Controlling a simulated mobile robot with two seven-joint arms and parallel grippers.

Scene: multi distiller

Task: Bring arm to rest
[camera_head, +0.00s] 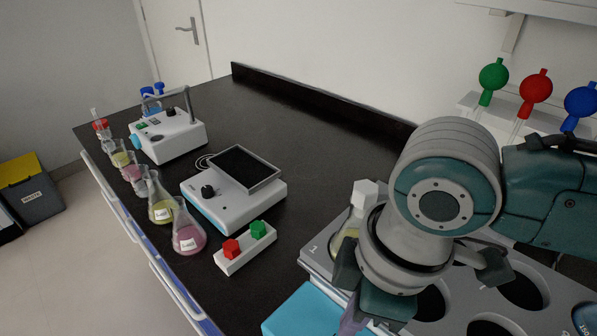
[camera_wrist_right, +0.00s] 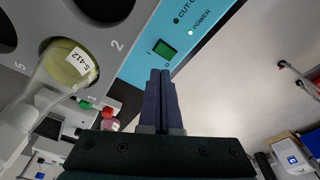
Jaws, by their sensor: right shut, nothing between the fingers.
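My right arm reaches in from the right in the head view. Its gripper (camera_head: 352,322) points down at the front edge of the grey heating unit (camera_head: 318,252), partly hidden by the wrist. In the right wrist view the two dark fingers of the gripper (camera_wrist_right: 160,75) lie together with nothing between them, in front of the unit's blue panel (camera_wrist_right: 139,64). A flask (camera_head: 347,237) with yellow-green liquid stands in the unit by the mark 1, partly behind my wrist. It also shows in the wrist view, labelled S-412 (camera_wrist_right: 60,75). My left gripper is not in view.
A hotplate stirrer (camera_head: 216,215), a red and green button box (camera_head: 244,250) and several flasks (camera_head: 188,238) stand on the black bench. Green, red and blue pipette bulbs (camera_head: 536,88) stand at the right, behind my arm. Bare bench lies behind the stirrer.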

